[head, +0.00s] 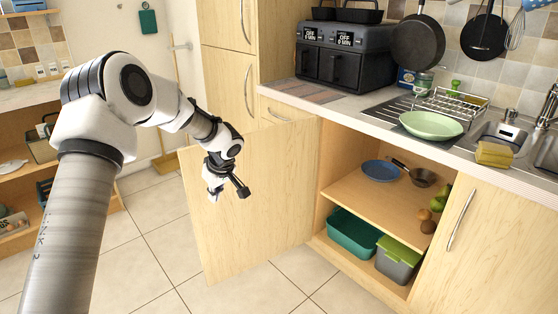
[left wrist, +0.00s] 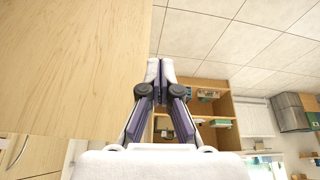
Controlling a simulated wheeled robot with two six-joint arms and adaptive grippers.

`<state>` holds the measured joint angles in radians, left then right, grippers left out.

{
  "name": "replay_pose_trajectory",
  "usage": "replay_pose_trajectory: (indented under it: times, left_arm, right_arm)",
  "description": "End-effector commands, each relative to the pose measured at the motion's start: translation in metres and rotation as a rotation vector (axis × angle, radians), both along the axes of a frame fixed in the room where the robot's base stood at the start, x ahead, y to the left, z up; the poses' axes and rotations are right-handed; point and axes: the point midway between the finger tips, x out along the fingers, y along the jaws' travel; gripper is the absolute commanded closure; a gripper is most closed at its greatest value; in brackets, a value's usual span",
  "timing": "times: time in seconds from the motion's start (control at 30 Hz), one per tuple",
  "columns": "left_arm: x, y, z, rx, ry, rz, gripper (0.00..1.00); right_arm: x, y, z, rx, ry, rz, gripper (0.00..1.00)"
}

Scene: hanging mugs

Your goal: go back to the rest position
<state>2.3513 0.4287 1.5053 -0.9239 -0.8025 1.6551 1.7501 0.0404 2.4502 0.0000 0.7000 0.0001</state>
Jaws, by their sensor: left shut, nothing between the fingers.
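My left arm comes in from the left in the head view, bent at the elbow. My left gripper (head: 215,191) hangs in front of the open cabinet door (head: 270,210), over the tiled floor. In the left wrist view, its two fingers (left wrist: 160,72) meet at the tips and hold nothing. The door's wooden face (left wrist: 75,65) fills the left of that view, beside the fingers; I cannot tell whether they touch it. My right gripper is not in view.
The open cabinet holds a blue plate (head: 380,171), a small pan (head: 422,176) and a green bin (head: 352,236). The counter above carries a black air fryer (head: 343,58) and a green plate (head: 431,125). Wooden shelves (head: 55,182) stand at left. The floor (head: 150,255) between is clear.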

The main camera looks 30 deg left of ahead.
Motion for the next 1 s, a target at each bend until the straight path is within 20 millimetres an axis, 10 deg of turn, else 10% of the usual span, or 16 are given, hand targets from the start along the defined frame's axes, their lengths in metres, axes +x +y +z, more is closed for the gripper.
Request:
replay_pose_trajectory:
  times: [0.2,0.33,0.6,0.8,0.87,1.0]
  left_arm:
    - [-0.003,0.000,-0.006,0.001,0.022,-0.001,1.00]
    - [-0.029,-0.022,-0.043,0.028,0.178,-0.052,1.00]
    - [-0.196,-0.150,-0.158,-0.227,0.550,-0.253,1.00]
    - [-0.350,-0.245,-0.178,-0.510,0.611,-0.578,1.00]
    - [-0.375,-0.257,-0.175,-0.521,0.548,-0.726,1.00]
    - [-0.361,-0.251,-0.171,-0.368,0.378,-1.049,1.00]
  right_arm:
    - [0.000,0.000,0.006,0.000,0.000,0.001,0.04]
    - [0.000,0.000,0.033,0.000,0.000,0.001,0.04]
    - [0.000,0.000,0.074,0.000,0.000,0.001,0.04]
    - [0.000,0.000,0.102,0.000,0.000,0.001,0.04]
    - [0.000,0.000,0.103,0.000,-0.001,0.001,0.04]
    - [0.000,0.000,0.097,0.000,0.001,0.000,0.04]
